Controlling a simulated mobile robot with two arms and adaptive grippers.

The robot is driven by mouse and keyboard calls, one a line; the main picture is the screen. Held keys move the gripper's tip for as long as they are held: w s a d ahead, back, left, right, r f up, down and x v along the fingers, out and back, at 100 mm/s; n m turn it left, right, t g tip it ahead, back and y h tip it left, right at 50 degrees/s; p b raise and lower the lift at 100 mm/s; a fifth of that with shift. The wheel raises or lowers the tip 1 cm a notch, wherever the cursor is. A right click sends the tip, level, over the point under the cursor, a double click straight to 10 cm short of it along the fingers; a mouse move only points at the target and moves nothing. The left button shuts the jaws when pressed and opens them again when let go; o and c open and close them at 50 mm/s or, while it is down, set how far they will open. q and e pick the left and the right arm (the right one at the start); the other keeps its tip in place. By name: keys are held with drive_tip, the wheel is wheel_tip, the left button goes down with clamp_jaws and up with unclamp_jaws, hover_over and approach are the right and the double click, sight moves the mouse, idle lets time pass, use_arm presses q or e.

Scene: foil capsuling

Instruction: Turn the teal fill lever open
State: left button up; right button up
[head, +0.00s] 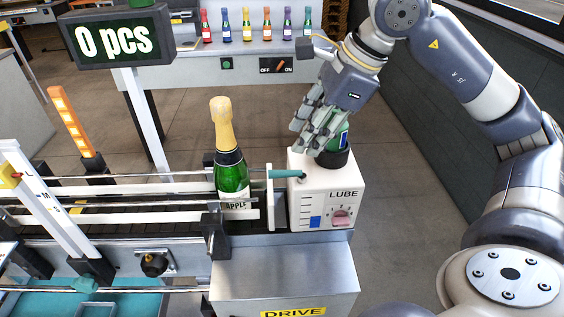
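The teal fill lever (287,174) is on the white LUBE box (326,206). It lies about level and points left from its pivot near the box's upper left. My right gripper (310,139) reaches down from the upper right, above the box and a little above and right of the lever, apart from it. Its fingers are in front of a green container with a black base (335,157) on top of the box. They hide part of it, so I cannot tell whether they grip it. My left gripper is not in view.
A green bottle with gold foil (231,175) stands on the conveyor between rails, just left of the box. The DRIVE housing (284,275) is below. A "0 pcs" display (114,39) is at upper left. Floor shows right of the box.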

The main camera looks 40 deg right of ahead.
sight(281, 172)
drive_tip(key=p+x, duration=0.1)
drive_tip(key=x, duration=0.9)
drive_tip(key=shift+a+f, duration=0.1)
drive_tip(key=shift+f, duration=0.15)
clamp_jaws()
